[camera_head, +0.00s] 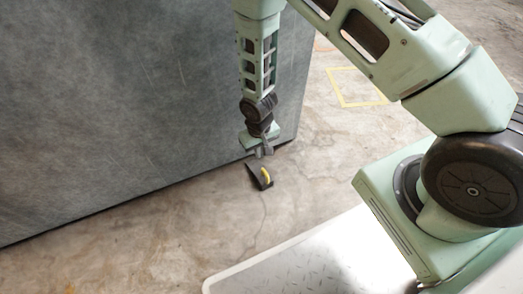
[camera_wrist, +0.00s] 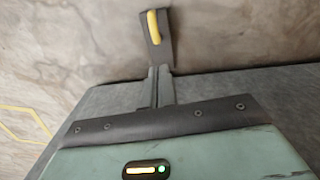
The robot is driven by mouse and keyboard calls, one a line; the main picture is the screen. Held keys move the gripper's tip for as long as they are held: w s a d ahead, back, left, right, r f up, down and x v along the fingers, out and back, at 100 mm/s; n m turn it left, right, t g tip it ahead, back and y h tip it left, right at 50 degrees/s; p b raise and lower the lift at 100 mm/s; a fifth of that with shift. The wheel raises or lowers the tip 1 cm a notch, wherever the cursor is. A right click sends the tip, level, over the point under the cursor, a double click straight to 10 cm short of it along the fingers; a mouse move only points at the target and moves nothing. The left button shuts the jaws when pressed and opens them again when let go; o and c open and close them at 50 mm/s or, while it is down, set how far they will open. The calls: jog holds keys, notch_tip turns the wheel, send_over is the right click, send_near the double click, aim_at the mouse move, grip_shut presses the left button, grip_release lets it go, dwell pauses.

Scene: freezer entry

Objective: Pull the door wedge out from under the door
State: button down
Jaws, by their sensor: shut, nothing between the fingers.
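The door wedge (camera_head: 257,178) is small and black with a yellow handle. It lies on the floor by the bottom edge of the grey door (camera_head: 120,110), near the door's right end. I cannot tell how much of it, if any, is under the door. My gripper (camera_head: 264,153) points down beside the door, just above the wedge. In the wrist view its fingers (camera_wrist: 161,72) are together and hold nothing; I cannot tell whether they touch the wedge.
The concrete floor (camera_head: 150,240) is clear around the wedge on the side away from the door. A yellow outlined square (camera_head: 357,87) is marked on the floor beyond the door's right end. The door face rises close beside my gripper.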

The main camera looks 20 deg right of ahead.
aim_at(268, 179)
notch_tip(268, 179, down, 9)
jog(key=b, duration=0.5)
jog(key=shift+r, duration=0.2)
jog(key=shift+s+r, duration=0.1)
jog(key=s+p, duration=0.4)
jog(key=s, duration=0.1)
jog(key=shift+d+r, duration=0.2)
jog(key=shift+s+d+f, duration=0.1)
jog(key=shift+s+f, duration=0.15)
jog(key=shift+s, duration=0.25)
jog(key=shift+r, duration=0.1)
